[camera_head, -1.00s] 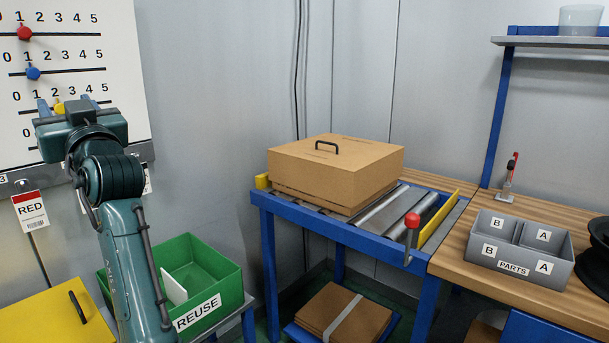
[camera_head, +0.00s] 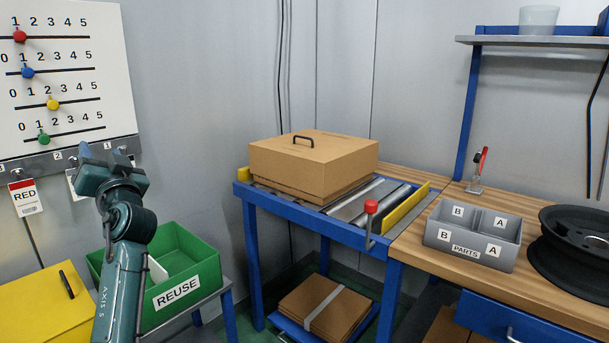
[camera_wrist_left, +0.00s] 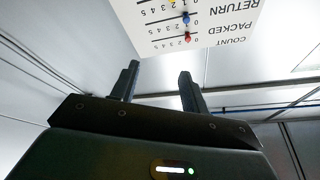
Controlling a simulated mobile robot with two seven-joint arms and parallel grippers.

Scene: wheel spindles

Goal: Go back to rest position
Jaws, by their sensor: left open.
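My left gripper (camera_head: 106,156) is open and empty. In the head view it stands below the white counting board (camera_head: 105,75), in front of the board's grey lower rail. The left wrist view shows its two fingers (camera_wrist_left: 160,78) apart with nothing between them, and the board upside down beyond. On the board a red bead (camera_head: 20,36) sits near 1, a blue bead (camera_head: 27,72) near 1, a yellow bead (camera_head: 53,104) near 2 and a green bead (camera_head: 44,139) near 1. My right gripper is not in view.
A green REUSE bin (camera_head: 208,262) stands beside my left arm, with a yellow lid or panel (camera_head: 30,305) to its left. A cardboard box (camera_head: 313,165) sits on the blue roller table (camera_head: 300,217). A grey PARTS tray (camera_head: 470,252) and black wheel (camera_head: 575,270) rest on the wooden bench.

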